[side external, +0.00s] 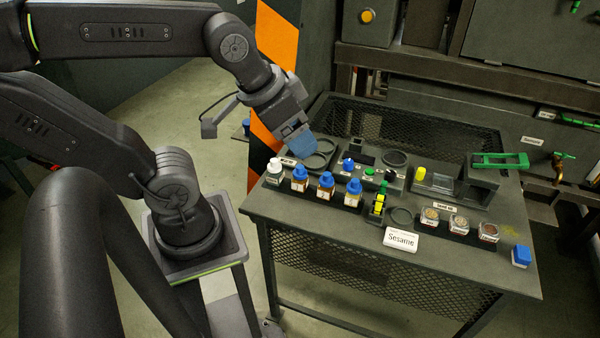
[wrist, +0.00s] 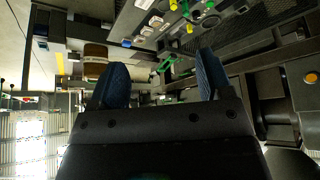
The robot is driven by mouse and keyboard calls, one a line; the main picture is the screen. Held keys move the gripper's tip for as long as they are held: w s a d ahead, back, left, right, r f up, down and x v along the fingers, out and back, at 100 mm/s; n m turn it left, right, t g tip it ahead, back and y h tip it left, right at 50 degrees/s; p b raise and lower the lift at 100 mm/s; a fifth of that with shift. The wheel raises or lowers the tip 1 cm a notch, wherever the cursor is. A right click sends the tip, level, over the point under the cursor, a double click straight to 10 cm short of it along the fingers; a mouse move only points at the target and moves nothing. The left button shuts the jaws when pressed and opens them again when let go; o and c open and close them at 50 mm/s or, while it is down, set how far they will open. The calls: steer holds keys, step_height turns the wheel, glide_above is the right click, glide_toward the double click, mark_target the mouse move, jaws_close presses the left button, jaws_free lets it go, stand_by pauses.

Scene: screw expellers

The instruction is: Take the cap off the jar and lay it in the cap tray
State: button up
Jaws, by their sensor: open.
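My gripper (side external: 299,143) is open and empty, with blue fingers, above the back left of the table. In the wrist view its two fingers (wrist: 162,78) stand apart with nothing held between them. Several small bottles with white or blue caps, such as a blue-capped bottle (side external: 326,186), stand in a row below and in front of it. Several small jars of seeds or grains, such as the middle jar (side external: 459,222), stand in a rack at the front right. A separate blue-capped container (side external: 521,256) stands near the right corner. I cannot tell which jar or tray is meant.
The dark table (side external: 400,262) also holds a white "Sesame" sign (side external: 402,243), ring-shaped holders such as one at the back (side external: 395,158), a yellow-capped item (side external: 419,174) and a green-handled device (side external: 500,160). A mesh panel (side external: 400,122) stands along the back. Space above the items is open.

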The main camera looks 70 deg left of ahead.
steer(key=w+a+f+m+g, duration=0.2)
steer(key=w+a+f+m, duration=0.15)
steer(key=w+a, duration=0.25)
steer(key=m+g, duration=0.4)
steer(key=m, duration=0.4)
glide_above(300, 166)
step_height(300, 166, down, 10)
steer(key=f, duration=0.8)
steer(key=shift+s+d+f, duration=0.15)
steer(key=shift+s+d, duration=0.05)
steer(key=shift+s, duration=0.2)
steer(key=shift+w+a+f, duration=0.1)
steer(key=shift+w+f, duration=0.1)
steer(key=shift+f, duration=1.35)
steer(key=shift+w+a+f, duration=0.1)
steer(key=shift+w+f, duration=0.1)
steer(key=shift+f, duration=1.35)
steer(key=shift+c, duration=0.4)
steer(key=c, duration=0.9)
